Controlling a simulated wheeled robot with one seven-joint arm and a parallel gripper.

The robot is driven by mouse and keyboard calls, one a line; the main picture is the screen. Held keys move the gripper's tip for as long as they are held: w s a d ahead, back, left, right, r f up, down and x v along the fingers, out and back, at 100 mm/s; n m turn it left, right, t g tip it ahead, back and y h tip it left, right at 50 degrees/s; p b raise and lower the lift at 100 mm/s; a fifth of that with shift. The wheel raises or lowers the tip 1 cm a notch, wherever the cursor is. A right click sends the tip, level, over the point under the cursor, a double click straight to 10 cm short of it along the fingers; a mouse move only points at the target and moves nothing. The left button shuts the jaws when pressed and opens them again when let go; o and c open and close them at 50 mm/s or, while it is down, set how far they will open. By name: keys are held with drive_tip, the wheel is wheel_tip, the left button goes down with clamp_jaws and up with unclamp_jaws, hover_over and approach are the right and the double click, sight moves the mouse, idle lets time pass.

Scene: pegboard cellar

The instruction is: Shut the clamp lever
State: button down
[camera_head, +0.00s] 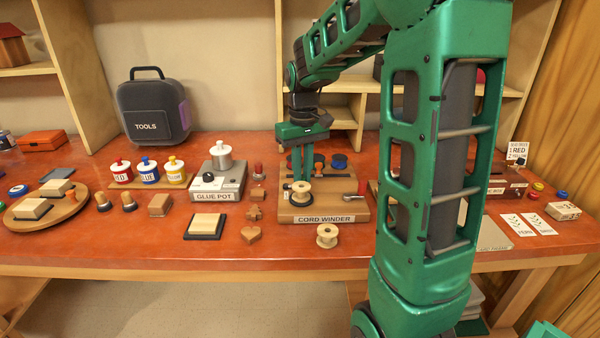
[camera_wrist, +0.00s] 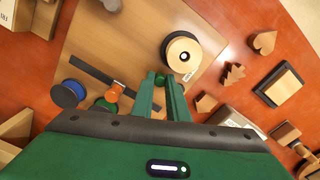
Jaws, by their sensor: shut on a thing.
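The cord winder is a light wooden board (camera_head: 330,212) on the red-brown table. A pale spool (camera_head: 300,192) is mounted on it and also shows in the wrist view (camera_wrist: 182,52). A grey lever-like part (camera_head: 349,197) is at the board's right side. In the wrist view a dark bar (camera_wrist: 92,72) lies left of the spool, with an orange knob-like piece (camera_wrist: 115,91) beside it; I cannot tell whether this is the clamp lever. My gripper (camera_head: 301,177) points down beside the spool. Its fingertips (camera_wrist: 164,78) are close together on a small thing that I cannot make out.
Coloured spools (camera_head: 340,161) stand along the board's back. The glue pot (camera_head: 220,185) and small wooden shapes (camera_head: 251,234) are to the left. My arm hides part of the table on the right.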

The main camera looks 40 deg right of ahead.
drive_tip(key=shift+s+a+m, duration=0.2)
drive_tip(key=shift+s+m, duration=0.1)
drive_tip(key=shift+m, duration=0.6)
drive_tip(key=c, duration=1.7)
unclamp_jaws()
wheel_tip(320, 180, up, 11)
drive_tip(key=shift+f, duration=0.1)
